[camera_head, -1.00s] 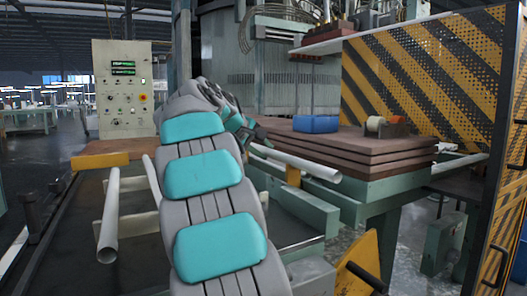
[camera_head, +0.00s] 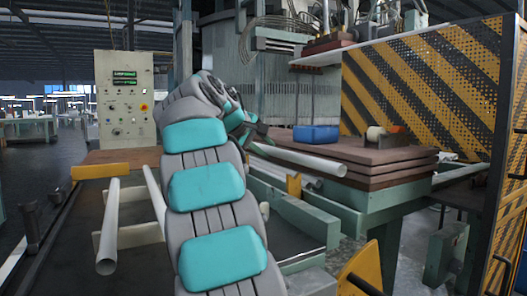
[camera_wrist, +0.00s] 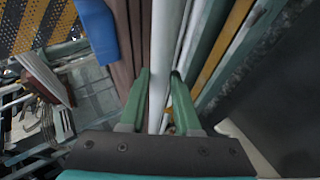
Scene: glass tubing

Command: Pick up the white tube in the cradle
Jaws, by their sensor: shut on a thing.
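A long white tube (camera_head: 305,160) slants from my gripper (camera_head: 250,137) toward the right in the head view, its near end free. It passes above a yellow cradle piece (camera_head: 293,184), with a small gap apparent. In the wrist view my gripper (camera_wrist: 160,76) has its two green fingers on either side of the white tube (camera_wrist: 166,35), shut on it. The tube's far part is hidden behind my arm in the head view.
Two more white tubes (camera_head: 107,230) lie on the left table. Brown stacked boards (camera_head: 375,165) carry a blue bin (camera_head: 316,134) and a roll (camera_head: 376,134) beside the held tube. A yellow-black perforated guard (camera_head: 440,80) stands at the right.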

